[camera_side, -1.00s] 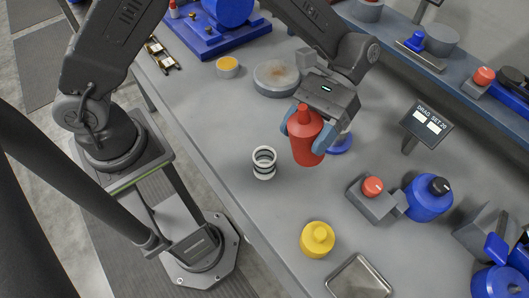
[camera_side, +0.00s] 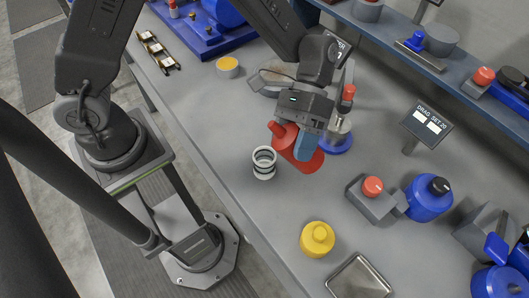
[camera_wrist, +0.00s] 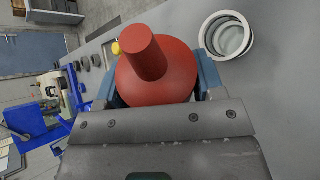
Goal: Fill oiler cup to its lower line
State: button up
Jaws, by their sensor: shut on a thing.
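A red bottle (camera_side: 312,161) with a narrow spout is held tilted, its spout toward the upper left. My gripper (camera_side: 304,147) is shut on its body with blue fingers. In the wrist view the red bottle (camera_wrist: 156,75) fills the middle, between the fingers. The oiler cup (camera_side: 264,163), a clear cup with white rims and dark bands, stands upright on the bench just left of the bottle. The spout is near the cup but apart from it. In the wrist view the cup (camera_wrist: 228,36) is at the upper right; I cannot make out any oil level in it.
A yellow bottle (camera_side: 317,239) and a metal tray (camera_side: 358,278) stand at the front. A blue-based fixture (camera_side: 336,146) is behind the gripper. A grey block with a red knob (camera_side: 372,188) is at right. The bench left of the yellow bottle is clear.

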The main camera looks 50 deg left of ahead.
jog(key=shift+r, duration=0.3)
jog(key=shift+r+h, duration=0.1)
jog(key=shift+h, duration=0.2)
jog(key=shift+w+d+f+m+t+h, duration=0.15)
jog(key=shift+d+f+m+t+h, duration=0.1)
jog(key=shift+m+t+h, duration=0.25)
jog(key=shift+w+d+f+m+t+h, duration=0.15)
jog(key=shift+f+m+t+h, duration=0.1)
jog(key=shift+m+t+h, duration=0.2)
dwell(4.0)
jog(key=shift+w+f+m+t+h, duration=0.1)
jog(key=shift+f+m+t+h, duration=0.4)
jog(key=shift+f, duration=0.6)
dwell(1.4)
